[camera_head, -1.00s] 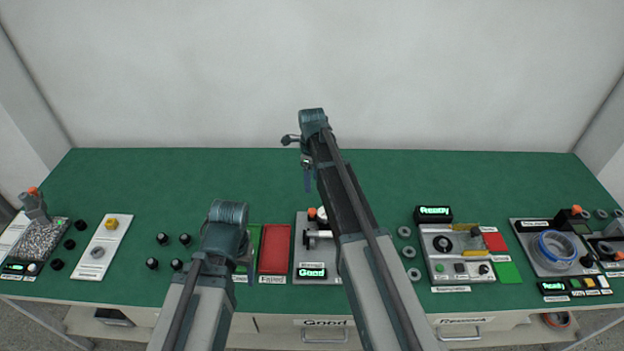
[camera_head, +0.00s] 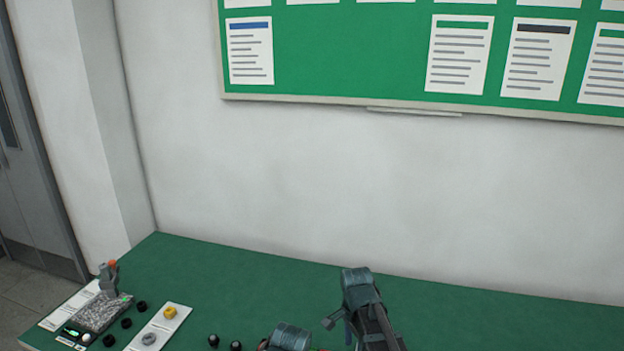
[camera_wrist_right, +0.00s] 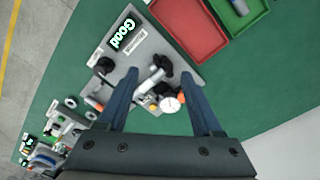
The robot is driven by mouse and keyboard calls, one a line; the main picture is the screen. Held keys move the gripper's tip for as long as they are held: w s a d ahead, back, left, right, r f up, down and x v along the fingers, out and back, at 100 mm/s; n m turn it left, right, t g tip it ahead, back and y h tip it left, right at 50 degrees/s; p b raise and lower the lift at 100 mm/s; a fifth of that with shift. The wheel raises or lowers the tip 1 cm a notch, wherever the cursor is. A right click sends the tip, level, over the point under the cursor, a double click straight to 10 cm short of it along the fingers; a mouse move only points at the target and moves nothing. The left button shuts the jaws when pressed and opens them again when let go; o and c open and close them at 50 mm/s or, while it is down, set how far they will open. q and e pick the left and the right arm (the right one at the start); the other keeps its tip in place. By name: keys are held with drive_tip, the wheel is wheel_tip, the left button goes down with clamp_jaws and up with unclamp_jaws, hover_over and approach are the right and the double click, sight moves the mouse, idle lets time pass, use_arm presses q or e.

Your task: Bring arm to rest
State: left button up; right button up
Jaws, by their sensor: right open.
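My right gripper (camera_wrist_right: 159,80) is open in the right wrist view, with nothing between its two blue fingers. It hangs above a grey test station (camera_wrist_right: 127,55) with a lit display reading "Good" (camera_wrist_right: 123,34), a round dial (camera_wrist_right: 170,104) and a silver lever with a black knob. My right arm (camera_head: 362,292) shows at the lower middle of the head view. Part of my left arm (camera_head: 290,338) is at the bottom edge there. The left gripper's fingers are out of sight.
The green bench (camera_head: 235,275) has a clear back strip. At its left are a grey-speckled device (camera_head: 97,312), several black knobs and a white card (camera_head: 158,329) with two rings. The right wrist view shows a red tray (camera_wrist_right: 190,28) and a green tray (camera_wrist_right: 238,14).

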drive_tip(key=s+a+f+n, duration=0.1)
drive_tip(key=s+a+n, duration=0.1)
drive_tip(key=s+n, duration=0.6)
drive_tip(key=s+a+n+b, duration=0.1)
drive_tip(key=s+a+n, duration=0.2)
drive_tip(key=s+n, duration=0.5)
drive_tip(key=shift+s+a+f+n+h, duration=0.2)
drive_tip(key=shift+a+f+n+h, duration=0.15)
drive_tip(key=shift+n, duration=0.15)
drive_tip(key=shift+d, duration=0.2)
